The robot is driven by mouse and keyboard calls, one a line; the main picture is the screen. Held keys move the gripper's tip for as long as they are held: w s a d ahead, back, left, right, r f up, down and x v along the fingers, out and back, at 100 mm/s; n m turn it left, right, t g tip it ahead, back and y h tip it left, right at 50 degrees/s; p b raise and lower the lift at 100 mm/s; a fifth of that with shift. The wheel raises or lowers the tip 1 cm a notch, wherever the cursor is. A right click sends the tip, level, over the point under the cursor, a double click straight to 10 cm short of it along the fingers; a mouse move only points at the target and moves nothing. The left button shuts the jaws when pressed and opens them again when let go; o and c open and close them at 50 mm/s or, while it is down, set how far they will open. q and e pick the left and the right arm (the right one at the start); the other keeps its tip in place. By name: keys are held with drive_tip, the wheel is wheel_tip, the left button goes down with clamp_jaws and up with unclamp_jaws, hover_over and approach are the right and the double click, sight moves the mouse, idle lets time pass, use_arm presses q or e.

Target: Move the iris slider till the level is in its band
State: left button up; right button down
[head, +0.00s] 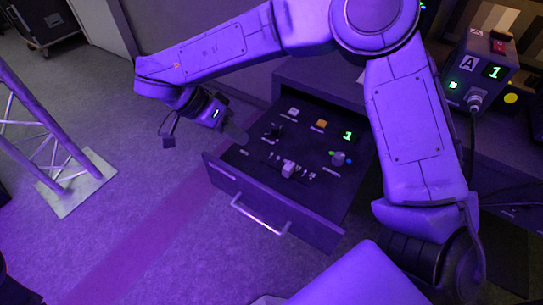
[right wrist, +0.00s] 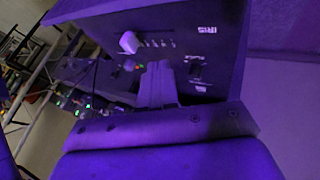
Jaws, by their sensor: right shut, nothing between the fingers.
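The open drawer (head: 225,181) holds a dark control panel. A pale block-shaped slider knob (head: 288,168) stands near the panel's front, with small marks to its right; I take it for the iris slider, but its label is too small to read. The knob also shows in the right wrist view (right wrist: 129,42). I cannot make out a level band. My left gripper is not in view.
The panel also has a white button (head: 293,112), an orange button (head: 321,124), a green "1" display (head: 347,136), a black control (head: 272,131) and a round knob (head: 338,158). A box marked A (head: 477,72) stands right. A truss (head: 45,150) stands left on open floor.

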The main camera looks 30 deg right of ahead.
sight(288, 169)
drive_tip(key=b+x, duration=0.1)
drive_tip(key=x, duration=0.7)
drive_tip(key=shift+b, duration=0.4)
drive_tip(key=shift+s+d, duration=0.25)
drive_tip(key=shift+s, duration=0.4)
drive_tip(key=shift+s+d, duration=0.3)
drive_tip(key=shift+s, duration=0.35)
drive_tip(key=shift+s+d, duration=0.25)
drive_tip(key=shift+s, duration=0.4)
